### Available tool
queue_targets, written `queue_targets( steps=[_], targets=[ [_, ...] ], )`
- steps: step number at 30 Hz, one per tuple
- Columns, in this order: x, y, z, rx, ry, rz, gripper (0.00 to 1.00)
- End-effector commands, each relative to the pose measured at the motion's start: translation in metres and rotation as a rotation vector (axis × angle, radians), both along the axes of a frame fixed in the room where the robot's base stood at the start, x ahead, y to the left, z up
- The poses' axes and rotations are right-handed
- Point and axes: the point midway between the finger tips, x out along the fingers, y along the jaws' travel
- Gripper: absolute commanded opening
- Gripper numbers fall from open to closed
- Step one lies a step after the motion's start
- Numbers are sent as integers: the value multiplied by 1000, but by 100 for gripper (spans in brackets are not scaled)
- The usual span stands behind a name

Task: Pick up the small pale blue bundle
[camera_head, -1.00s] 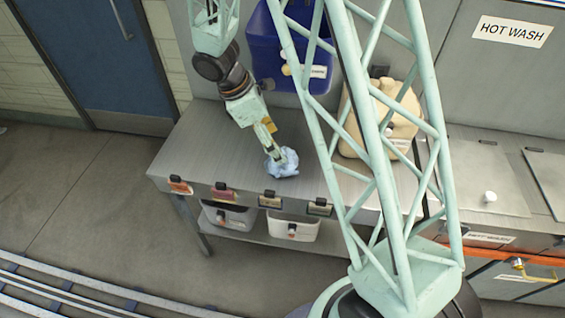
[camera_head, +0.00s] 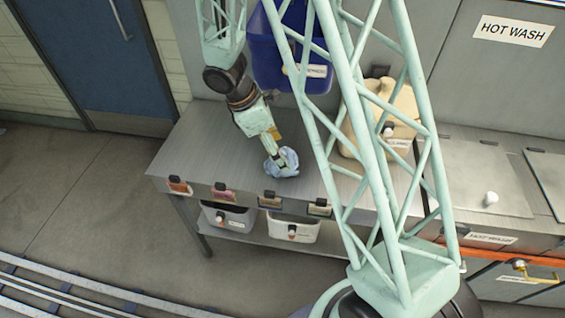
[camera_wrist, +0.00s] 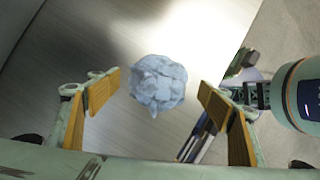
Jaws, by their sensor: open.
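The small pale blue bundle (camera_head: 283,162) is a crumpled lump lying on the metal bench (camera_head: 200,145), near its front edge. In the wrist view the bundle (camera_wrist: 158,83) lies centred ahead of the gap between my two fingers. My gripper (camera_head: 276,152) is over the bundle in the head view and hides part of it. In the wrist view my gripper (camera_wrist: 160,100) is open, with a tan-padded finger on each side and a visible gap between each finger and the bundle. Nothing is held.
A dark blue bin (camera_head: 285,50) is on the wall behind the bench. The bench's left part is clear.

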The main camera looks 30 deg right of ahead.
Motion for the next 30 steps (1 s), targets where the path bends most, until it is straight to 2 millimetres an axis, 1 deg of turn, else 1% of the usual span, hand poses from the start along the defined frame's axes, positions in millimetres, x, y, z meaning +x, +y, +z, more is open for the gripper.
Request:
queue_targets(
  steps=[1,3,9,27,30],
  targets=[
    [-1,-2,-7,0,2,-1,72],
    [-1,-5,-14,0,2,-1,72],
    [-2,-10,-25,0,0,0,72],
    [-2,-10,-26,0,-1,0,72],
    [-2,-10,-26,0,-1,0,63]
  ],
)
